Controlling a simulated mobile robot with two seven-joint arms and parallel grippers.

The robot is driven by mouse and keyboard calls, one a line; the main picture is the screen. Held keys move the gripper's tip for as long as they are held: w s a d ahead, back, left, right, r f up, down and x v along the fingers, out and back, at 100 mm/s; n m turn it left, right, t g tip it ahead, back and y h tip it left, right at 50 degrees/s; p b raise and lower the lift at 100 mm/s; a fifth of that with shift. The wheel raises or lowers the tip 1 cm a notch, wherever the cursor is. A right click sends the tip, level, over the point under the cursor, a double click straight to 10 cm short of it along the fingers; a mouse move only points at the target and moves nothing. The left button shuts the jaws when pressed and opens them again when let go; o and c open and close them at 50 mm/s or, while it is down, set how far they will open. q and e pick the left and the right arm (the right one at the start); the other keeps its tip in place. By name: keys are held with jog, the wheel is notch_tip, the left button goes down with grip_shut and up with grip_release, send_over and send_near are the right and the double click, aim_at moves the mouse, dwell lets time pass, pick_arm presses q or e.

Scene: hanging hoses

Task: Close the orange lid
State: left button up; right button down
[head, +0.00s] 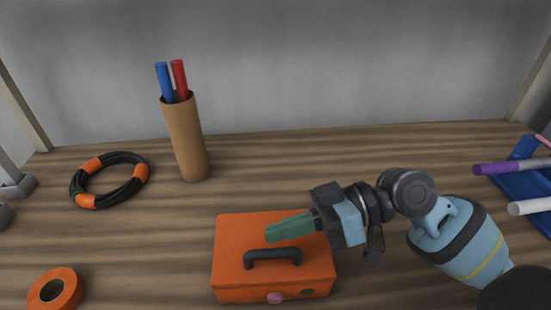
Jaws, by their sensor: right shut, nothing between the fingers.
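The orange lid (233,240) lies flat on top of an orange box (240,294) at the front centre of the table, and no gap shows between them. A black handle (272,257) stands on the lid. My right gripper (268,238) reaches in from the right with its green fingers shut and empty. The fingertips are over the lid, just behind the handle; I cannot tell whether they touch it. The gripper hides the lid's back right corner.
A brown cup (187,135) with blue and red pens stands behind the box. A black and orange hose coil (110,180) lies at left, with an orange tape roll (54,289) in front. A blue tray (519,184) with markers is at right.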

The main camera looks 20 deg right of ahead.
jog(key=shift+s+a+f, duration=0.15)
jog(key=shift+s+f, duration=0.25)
jog(key=shift+f, duration=0.2)
pick_arm(q)
jog(key=shift+a+f, duration=0.1)
jog(key=shift+f, duration=0.1)
pick_arm(e)
jog(key=shift+s+f, duration=0.1)
pick_arm(q)
jog(key=shift+s, duration=0.3)
